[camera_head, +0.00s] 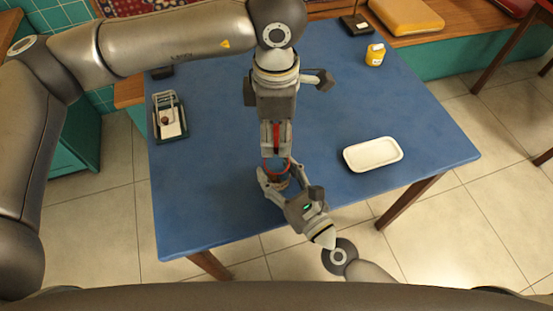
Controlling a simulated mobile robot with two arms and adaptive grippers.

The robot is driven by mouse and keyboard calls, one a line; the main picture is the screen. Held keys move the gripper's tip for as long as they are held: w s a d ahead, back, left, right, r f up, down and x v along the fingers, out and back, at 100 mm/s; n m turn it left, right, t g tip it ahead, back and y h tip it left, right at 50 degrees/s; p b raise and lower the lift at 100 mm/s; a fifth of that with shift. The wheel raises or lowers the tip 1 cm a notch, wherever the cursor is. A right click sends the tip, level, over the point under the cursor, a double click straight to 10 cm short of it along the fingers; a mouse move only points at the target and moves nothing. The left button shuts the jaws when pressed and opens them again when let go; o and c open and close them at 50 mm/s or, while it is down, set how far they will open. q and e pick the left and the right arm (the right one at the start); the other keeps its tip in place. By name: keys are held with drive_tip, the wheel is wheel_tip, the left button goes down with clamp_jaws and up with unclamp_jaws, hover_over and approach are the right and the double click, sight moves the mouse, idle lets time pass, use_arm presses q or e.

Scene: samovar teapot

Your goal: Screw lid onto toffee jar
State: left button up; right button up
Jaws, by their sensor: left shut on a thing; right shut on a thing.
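The toffee jar (278,180) stands upright near the front edge of the blue table and is mostly hidden by my grippers. My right gripper (275,181) comes from the front and is shut around the jar's sides. My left gripper (276,154) points down from above, directly over the jar, and is shut on the lid. The lid (266,163) shows as a reddish rim at the top of the jar, largely covered by the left fingers. I cannot tell whether the lid touches the jar or sits a little above it.
The blue table (225,205) has free room on both sides of the jar. A white tray (373,154) lies at the right and a yellow container (375,55) stands at the back right. A small dark-framed stand (170,120) is at the left.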

use_arm(q)
hover_over(277, 172)
drive_tip(key=w, duration=0.3)
drive_tip(key=shift+s+a+f, duration=0.1)
drive_tip(key=shift+s+f, duration=0.05)
drive_tip(key=shift+f, duration=0.95)
drive_tip(key=shift+s+f, duration=0.1)
drive_tip(key=shift+f, duration=0.95)
drive_tip(key=shift+f, duration=0.9)
drive_tip(key=shift+f, duration=0.55)
